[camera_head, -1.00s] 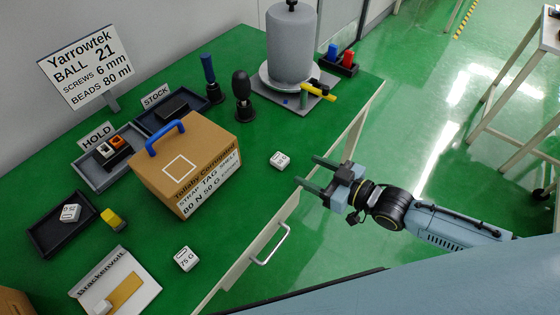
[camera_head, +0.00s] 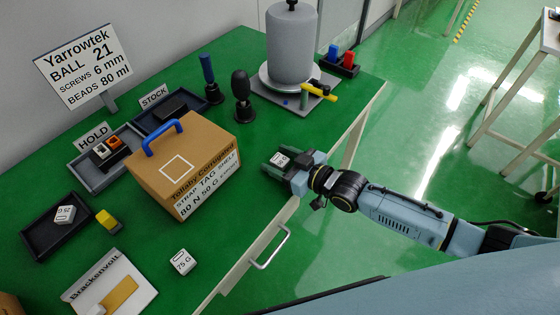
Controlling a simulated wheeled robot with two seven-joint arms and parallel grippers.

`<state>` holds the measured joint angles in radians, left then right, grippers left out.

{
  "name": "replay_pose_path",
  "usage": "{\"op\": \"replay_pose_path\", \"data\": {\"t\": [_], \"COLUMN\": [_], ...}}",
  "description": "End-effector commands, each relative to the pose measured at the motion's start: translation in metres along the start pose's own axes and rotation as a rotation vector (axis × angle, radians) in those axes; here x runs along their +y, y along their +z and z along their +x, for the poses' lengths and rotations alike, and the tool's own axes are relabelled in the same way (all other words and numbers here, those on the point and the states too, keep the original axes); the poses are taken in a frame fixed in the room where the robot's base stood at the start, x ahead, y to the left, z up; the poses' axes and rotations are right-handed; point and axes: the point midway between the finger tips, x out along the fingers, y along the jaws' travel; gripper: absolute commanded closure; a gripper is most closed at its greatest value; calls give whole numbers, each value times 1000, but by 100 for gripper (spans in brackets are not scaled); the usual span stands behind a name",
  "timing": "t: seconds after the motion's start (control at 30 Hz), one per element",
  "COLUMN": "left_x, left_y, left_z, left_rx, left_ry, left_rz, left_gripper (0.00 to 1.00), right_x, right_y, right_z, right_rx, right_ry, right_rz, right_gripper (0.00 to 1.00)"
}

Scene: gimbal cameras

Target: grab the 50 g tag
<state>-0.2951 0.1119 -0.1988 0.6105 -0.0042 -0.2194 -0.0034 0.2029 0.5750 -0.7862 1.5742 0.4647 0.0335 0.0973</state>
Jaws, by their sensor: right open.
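A small white tag (camera_head: 280,159) lies on the green table in front of the box, near the table's right edge; its lettering is too small to read surely. My right gripper (camera_head: 277,161) is open, with its two fingers on either side of this tag. I cannot tell whether they touch it. A white tag marked 75 G (camera_head: 181,262) lies near the front edge. Another white tag, seemingly 25 G (camera_head: 65,214), lies in the black tray (camera_head: 38,240) at the left. My left gripper is not in view.
A cardboard box (camera_head: 195,150) with a blue handle stands mid-table, left of the gripper. A grey cylinder (camera_head: 291,45) on a scale-like base, a black-knobbed tool (camera_head: 241,85) and trays stand at the back. Green table between the box and gripper is clear.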

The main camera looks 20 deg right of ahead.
Motion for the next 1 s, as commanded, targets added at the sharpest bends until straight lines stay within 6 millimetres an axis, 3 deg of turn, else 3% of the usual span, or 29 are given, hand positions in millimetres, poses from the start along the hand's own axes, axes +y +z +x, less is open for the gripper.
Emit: {"op": "replay_pose_path", "data": {"t": [0.07,0.4,0.7,1.0], "left_x": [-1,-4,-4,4], "left_y": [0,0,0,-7], "left_z": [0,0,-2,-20], "left_rx": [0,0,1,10], "left_ry": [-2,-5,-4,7], "left_rz": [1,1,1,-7], "left_gripper": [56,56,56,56], "right_x": [0,0,0,0], "right_y": [0,0,-6,-62], "right_z": [0,0,-2,-13], "right_rx": [0,0,2,4], "right_ry": [0,0,0,-1], "right_rz": [0,0,0,-1], "right_gripper": [44,89,89,90]}}
